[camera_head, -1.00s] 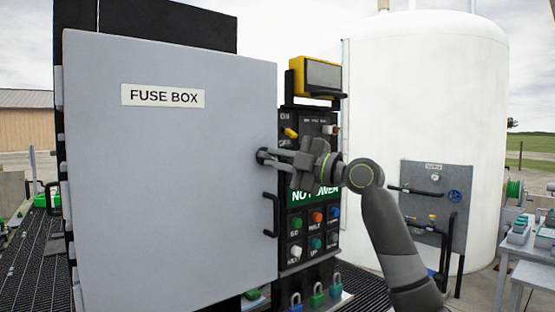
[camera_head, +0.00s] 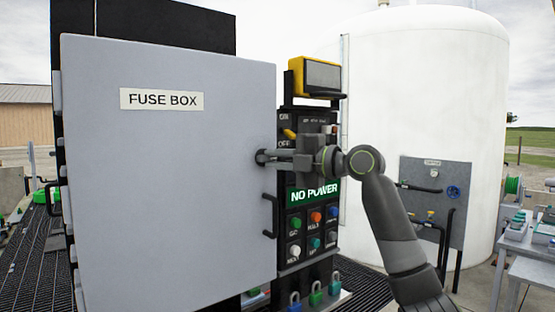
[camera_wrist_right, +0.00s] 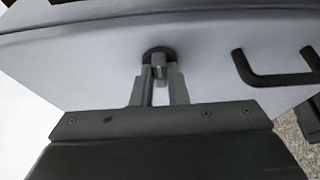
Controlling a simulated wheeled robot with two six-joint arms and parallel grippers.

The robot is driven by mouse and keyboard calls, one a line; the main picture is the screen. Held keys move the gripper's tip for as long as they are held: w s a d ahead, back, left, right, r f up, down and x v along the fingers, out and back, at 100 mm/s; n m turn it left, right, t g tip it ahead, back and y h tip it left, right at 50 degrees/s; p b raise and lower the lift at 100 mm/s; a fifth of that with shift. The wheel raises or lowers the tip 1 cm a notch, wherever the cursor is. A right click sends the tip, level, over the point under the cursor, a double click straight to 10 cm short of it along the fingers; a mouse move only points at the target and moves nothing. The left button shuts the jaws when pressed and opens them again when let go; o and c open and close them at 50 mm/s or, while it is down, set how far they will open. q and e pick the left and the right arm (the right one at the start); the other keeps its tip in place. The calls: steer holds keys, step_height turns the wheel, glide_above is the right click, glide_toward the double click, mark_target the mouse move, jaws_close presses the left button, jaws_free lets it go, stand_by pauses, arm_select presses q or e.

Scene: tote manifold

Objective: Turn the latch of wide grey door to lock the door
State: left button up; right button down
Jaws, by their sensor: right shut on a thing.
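The wide grey door (camera_head: 170,190), marked FUSE BOX, stands in the left half of the head view, its face towards me. The latch (camera_head: 261,157) is a small dark round piece near the door's right edge. My right gripper (camera_head: 270,156) reaches it from the right and is shut on its knob. In the right wrist view the latch (camera_wrist_right: 158,54) shows a dark round base with a metal stem between my two fingers (camera_wrist_right: 158,80). The fingers hide part of the latch. My left gripper is not in view.
A dark door handle (camera_head: 270,216) sits below the latch. It also shows in the right wrist view (camera_wrist_right: 272,78). A control panel (camera_head: 308,240) with buttons and a NO POWER sign stands right of the door. Padlocks (camera_head: 316,294) hang below. A white tank (camera_head: 430,90) stands behind.

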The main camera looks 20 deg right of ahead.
steer(key=c, duration=1.4)
jaws_free()
steer(key=shift+c, duration=0.2)
steer(key=shift+s+d+f+b, duration=0.1)
steer(key=shift+s+d+b, duration=0.2)
steer(key=shift+d+b, duration=0.1)
steer(key=b+v, duration=0.7)
steer(key=v, duration=0.9)
steer(key=shift+d, duration=0.15)
steer(key=shift+s, duration=0.1)
